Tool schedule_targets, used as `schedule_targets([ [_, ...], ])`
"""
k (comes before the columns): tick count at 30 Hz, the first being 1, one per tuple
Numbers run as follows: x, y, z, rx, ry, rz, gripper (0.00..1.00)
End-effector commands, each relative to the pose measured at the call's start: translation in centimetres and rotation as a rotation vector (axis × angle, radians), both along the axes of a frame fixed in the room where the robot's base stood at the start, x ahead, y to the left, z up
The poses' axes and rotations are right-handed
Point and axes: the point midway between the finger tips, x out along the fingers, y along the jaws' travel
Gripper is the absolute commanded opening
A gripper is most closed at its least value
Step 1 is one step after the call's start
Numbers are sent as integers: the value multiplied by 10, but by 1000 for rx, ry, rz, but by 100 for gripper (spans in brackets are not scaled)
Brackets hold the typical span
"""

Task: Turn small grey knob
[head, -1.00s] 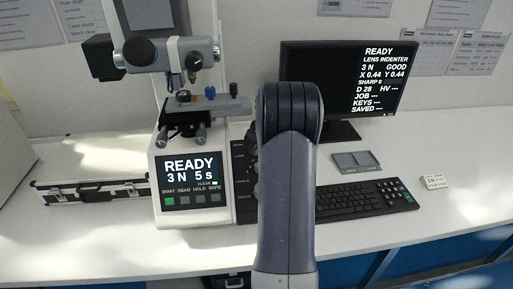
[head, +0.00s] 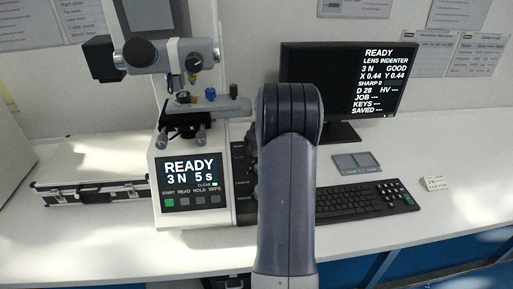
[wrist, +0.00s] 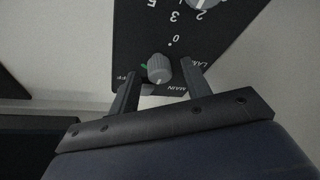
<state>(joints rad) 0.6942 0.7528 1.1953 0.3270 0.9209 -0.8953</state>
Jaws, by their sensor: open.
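The small grey knob (wrist: 158,70) shows in the wrist view on a dark panel (wrist: 185,38), near the printed words MAIN and OFF. A small green mark is beside it. My gripper (wrist: 160,70) is open, with one finger on each side of the knob. The knob is between the fingertips, with a visible gap on each side; I cannot tell how deep the fingers reach. In the head view the tester (head: 190,215) reads READY, 3 N, 5 s. My arm covers much of its dark side panel (head: 243,207) there, and my gripper is hidden.
A second grey knob (wrist: 205,3) is partly in view at the wrist view's top edge. A monitor (head: 325,75), a keyboard (head: 365,201) and a small flat pad (head: 356,163) stand right of my arm. A black-edged case (head: 90,193) lies left of the tester.

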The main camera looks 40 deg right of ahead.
Motion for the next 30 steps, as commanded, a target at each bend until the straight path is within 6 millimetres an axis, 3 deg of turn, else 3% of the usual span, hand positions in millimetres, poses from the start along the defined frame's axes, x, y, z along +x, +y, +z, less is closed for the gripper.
schedule_targets([
  [5,-4,-1,12,-3,-3,-1,46],
  [18,-35,-2,87,-2,-2,-1,46],
  [22,-40,-2,97,-2,-2,-1,46],
  [30,-42,-2,100,0,0,0,46],
])
